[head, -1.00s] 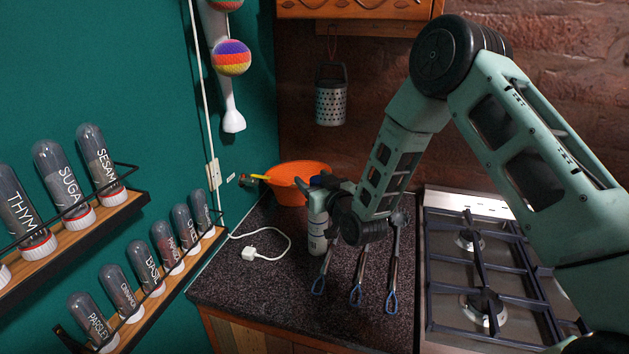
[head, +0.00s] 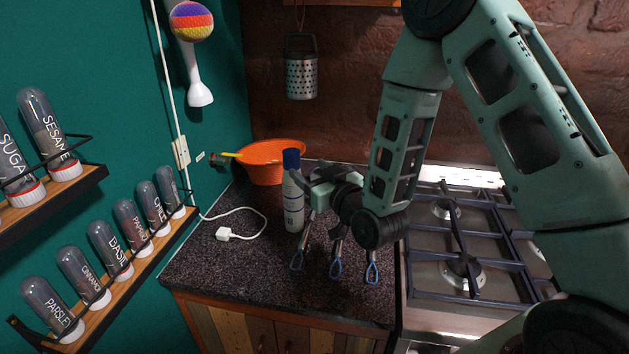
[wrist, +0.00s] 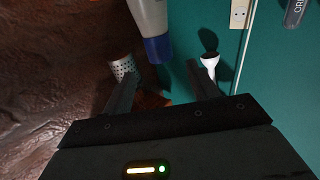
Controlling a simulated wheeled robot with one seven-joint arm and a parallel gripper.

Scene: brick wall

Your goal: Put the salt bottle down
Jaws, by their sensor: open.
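The salt bottle (head: 293,205), white with a blue cap, stands upright on the dark speckled counter (head: 220,275), in front of the orange bowl. My gripper (head: 308,182) is at the bottle's right side, close to its upper part. In the wrist view the bottle (wrist: 152,14) shows at the top, its blue cap pointing down the picture, beyond the tips of my gripper (wrist: 165,72). The two fingers are spread apart with nothing between them. Whether a finger still touches the bottle cannot be told.
An orange bowl (head: 270,162) stands behind the bottle. Several blue-handled utensils (head: 336,266) lie right of it, below my gripper. A white plug with cable (head: 224,233) lies left. The gas stove (head: 470,270) is at right, spice racks (head: 125,275) at left. The front left counter is clear.

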